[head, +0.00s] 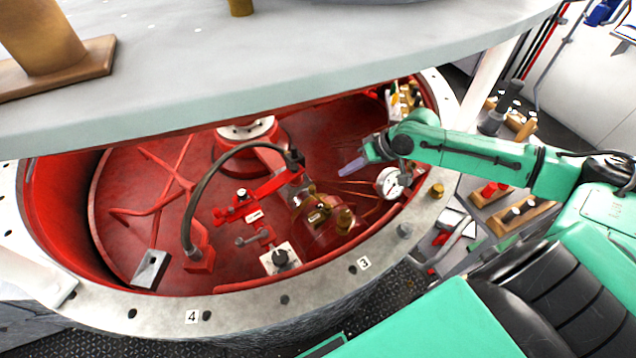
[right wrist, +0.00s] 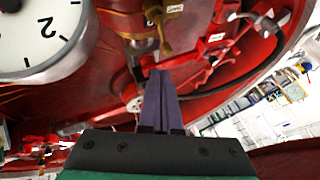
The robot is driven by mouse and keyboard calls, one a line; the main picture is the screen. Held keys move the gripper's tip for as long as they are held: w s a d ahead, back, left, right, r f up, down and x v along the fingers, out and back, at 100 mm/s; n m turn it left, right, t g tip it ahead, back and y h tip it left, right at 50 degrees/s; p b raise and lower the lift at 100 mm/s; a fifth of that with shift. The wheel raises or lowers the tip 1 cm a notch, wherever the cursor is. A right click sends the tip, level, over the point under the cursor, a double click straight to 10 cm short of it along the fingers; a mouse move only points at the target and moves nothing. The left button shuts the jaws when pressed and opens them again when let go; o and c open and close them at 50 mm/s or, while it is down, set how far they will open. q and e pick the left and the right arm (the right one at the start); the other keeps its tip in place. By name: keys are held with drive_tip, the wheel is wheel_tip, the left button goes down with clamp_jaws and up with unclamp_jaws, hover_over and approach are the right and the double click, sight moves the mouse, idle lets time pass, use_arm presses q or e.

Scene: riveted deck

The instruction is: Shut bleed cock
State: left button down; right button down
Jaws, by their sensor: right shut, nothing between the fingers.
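A brass cock (head: 318,214) with a short handle sits among the fittings inside the red round housing. It looks like the bleed cock, but I cannot read its tag. In the right wrist view a brass fitting with a handle (right wrist: 155,18) hangs at the top, beyond the fingertips; it seems to be the same cock. My right gripper (head: 352,166) is above and to the right of the cock in the head view, apart from it. Its purple fingers (right wrist: 160,80) are shut together and empty. The cock's exact handle angle is hard to tell. My left gripper is not in view.
A round gauge (head: 389,182) stands close below my right wrist, and its dial (right wrist: 35,35) fills the wrist view's upper left. A red lever (head: 245,206) and a curved hose (head: 205,185) lie left of the cock. The pale rim (head: 315,281) surrounds the opening.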

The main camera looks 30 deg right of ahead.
drive_tip(key=x, duration=1.1)
drive_tip(key=shift+d+f, duration=0.15)
drive_tip(key=shift+f, duration=0.05)
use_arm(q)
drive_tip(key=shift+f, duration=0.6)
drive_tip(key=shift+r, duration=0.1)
